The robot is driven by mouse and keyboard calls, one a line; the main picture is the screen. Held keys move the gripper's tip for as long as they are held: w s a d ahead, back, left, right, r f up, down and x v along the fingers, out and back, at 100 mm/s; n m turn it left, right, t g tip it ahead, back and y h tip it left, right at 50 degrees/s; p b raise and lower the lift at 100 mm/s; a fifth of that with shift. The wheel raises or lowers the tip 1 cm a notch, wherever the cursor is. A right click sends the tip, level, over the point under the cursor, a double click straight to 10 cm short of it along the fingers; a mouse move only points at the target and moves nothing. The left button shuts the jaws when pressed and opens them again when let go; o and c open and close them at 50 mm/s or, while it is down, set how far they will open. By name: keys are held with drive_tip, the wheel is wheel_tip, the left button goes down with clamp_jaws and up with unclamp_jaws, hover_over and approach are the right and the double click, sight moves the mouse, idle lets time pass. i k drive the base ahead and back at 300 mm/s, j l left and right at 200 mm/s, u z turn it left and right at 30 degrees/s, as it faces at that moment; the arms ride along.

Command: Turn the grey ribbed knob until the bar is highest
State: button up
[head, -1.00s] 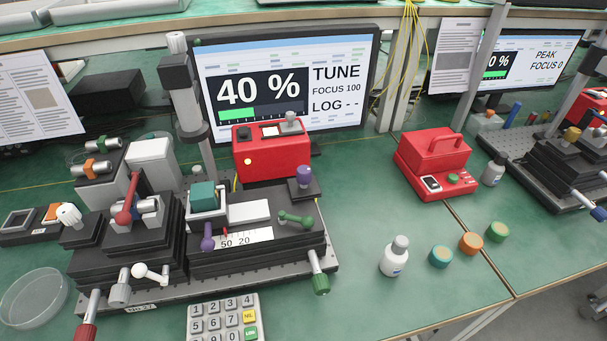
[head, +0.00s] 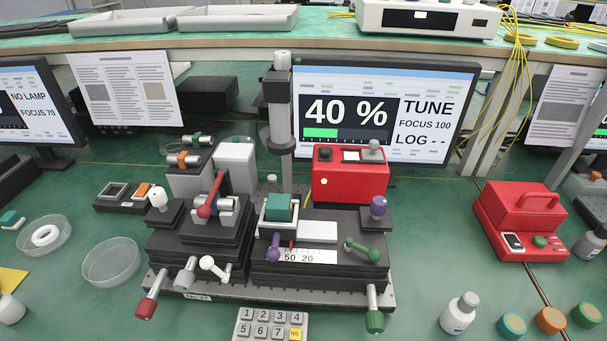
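A grey knob (head: 185,275) sticks out from the front of the left black stage (head: 200,245), between a red knob (head: 147,305) and a white ball-ended lever (head: 213,267). Its ribs are too small to make out clearly. Another grey knob (head: 374,149) stands on top of the red box (head: 350,180). The monitor (head: 385,110) behind the stages reads 40 %, TUNE, FOCUS 100 and LOG with dashes. Its green bar (head: 320,132) fills under half of its dark strip. My gripper is not in view.
A green knob (head: 375,320) and a purple knob (head: 378,206) are on the right stage. A keypad (head: 272,325) lies in front. A glass dish (head: 112,262) is at left; a white bottle (head: 460,313) and coloured caps (head: 550,319) are at right.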

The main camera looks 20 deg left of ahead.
sight(184, 281)
drive_tip(key=u, duration=1.25)
drive_tip(key=l+u, duration=0.95)
drive_tip(key=k+j, duration=0.05)
